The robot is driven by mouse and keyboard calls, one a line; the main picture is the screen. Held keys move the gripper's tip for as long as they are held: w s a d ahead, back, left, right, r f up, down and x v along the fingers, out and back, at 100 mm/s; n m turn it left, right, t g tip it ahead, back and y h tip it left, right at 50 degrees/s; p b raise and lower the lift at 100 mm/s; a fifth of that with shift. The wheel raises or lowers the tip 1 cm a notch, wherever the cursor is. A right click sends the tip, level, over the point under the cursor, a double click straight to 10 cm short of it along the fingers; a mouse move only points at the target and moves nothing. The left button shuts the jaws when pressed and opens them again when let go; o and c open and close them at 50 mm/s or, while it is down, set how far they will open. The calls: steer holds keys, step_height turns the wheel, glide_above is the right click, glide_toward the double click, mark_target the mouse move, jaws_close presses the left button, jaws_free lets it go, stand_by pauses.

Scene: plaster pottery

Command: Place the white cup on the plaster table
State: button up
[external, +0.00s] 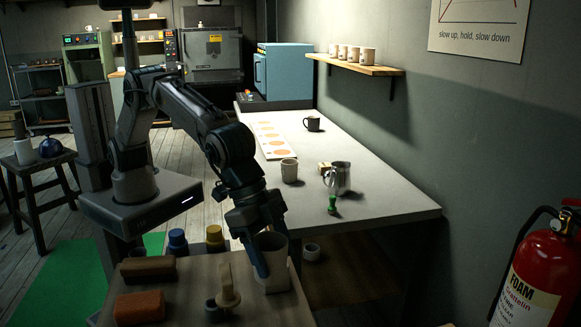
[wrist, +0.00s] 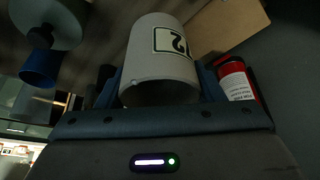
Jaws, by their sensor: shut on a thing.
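The white cup (external: 275,265), a pale, wide cup, is in my gripper (external: 264,248) over the right end of the low wooden bench in the external view. I cannot tell whether its base touches the bench top. In the wrist view the cup (wrist: 155,70) sits between the two blue fingers and shows a white label with a black-framed 2. My gripper is shut on it. The long pale table (external: 385,200), likely the plaster table, stands behind and to the right of the gripper, with a bare near right part.
The bench (external: 190,272) carries brown blocks, jars and a wooden tool. A fire extinguisher (external: 537,275) stands at the right.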

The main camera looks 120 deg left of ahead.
steer(key=shift+f+p, duration=0.6)
steer(key=shift+f, duration=4.8)
steer(key=o, duration=1.2)
